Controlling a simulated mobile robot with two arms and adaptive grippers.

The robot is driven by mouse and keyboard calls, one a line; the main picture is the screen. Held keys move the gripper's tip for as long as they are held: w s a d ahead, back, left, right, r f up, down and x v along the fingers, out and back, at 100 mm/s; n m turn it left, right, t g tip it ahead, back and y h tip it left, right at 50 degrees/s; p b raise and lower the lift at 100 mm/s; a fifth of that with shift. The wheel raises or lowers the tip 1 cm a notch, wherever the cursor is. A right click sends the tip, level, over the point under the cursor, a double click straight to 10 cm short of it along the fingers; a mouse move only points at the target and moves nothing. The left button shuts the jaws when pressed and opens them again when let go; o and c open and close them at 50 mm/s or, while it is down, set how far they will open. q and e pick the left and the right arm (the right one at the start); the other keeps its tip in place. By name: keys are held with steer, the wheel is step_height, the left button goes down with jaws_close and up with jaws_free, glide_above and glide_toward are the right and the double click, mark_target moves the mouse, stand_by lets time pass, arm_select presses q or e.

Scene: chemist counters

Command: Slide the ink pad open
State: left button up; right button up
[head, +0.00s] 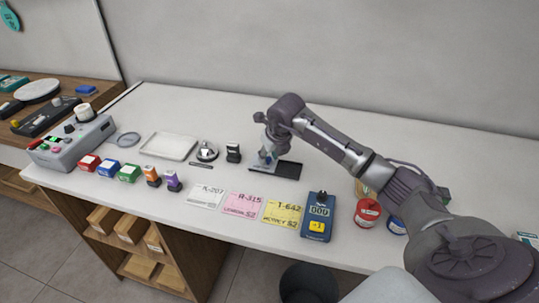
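The ink pad, seen as a flat dark rectangle (290,170), lies on the white counter near its middle. My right gripper (266,160) points down at the pad's left end, with its fingertips close to the counter. The gripper is small and partly covers that end, so I cannot tell whether it touches the pad or whether its fingers are shut. A small pale-blue patch shows at the fingers; I cannot tell what it belongs to. My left gripper is not in view.
Left of the pad are a black stamp (233,153), a round silver-and-black item (207,151) and a white tray (169,146). In front lie paper cards (243,205) and a blue counter device (317,216). Red (367,213) and blue tins stand right, near my arm.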

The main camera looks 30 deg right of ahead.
jaws_close()
